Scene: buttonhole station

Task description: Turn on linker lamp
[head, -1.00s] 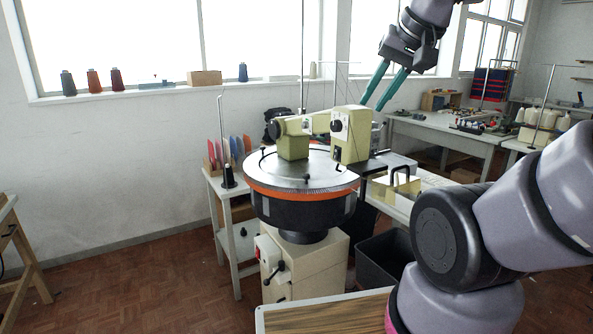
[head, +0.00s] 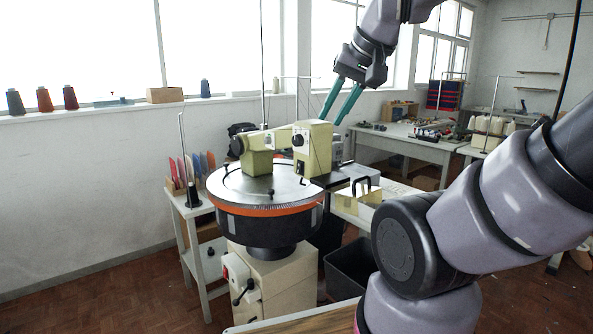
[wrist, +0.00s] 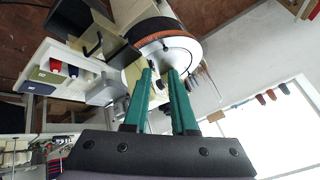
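The linker machine, with a round metal dial (head: 225,185) and orange rim, stands on a cream pedestal (head: 285,285) in the middle of the head view. A cream-green machine head (head: 313,150) sits on the dial's right side. I cannot pick out a lamp or its switch with certainty. A red switch-like part and a black lever (head: 243,290) are on the pedestal's front. My gripper (head: 331,121) has two teal fingers, spread apart and empty, above and behind the machine head. In the wrist view, the fingers (wrist: 160,70) point toward the machine, whose dial (wrist: 178,50) shows beyond them.
A white side table (head: 197,208) with coloured cards is left of the machine. A dark bin (head: 345,268) stands on the floor at right. A workbench (head: 400,137) is at the back right. Thread cones (head: 45,100) line the windowsill. Floor at left is clear.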

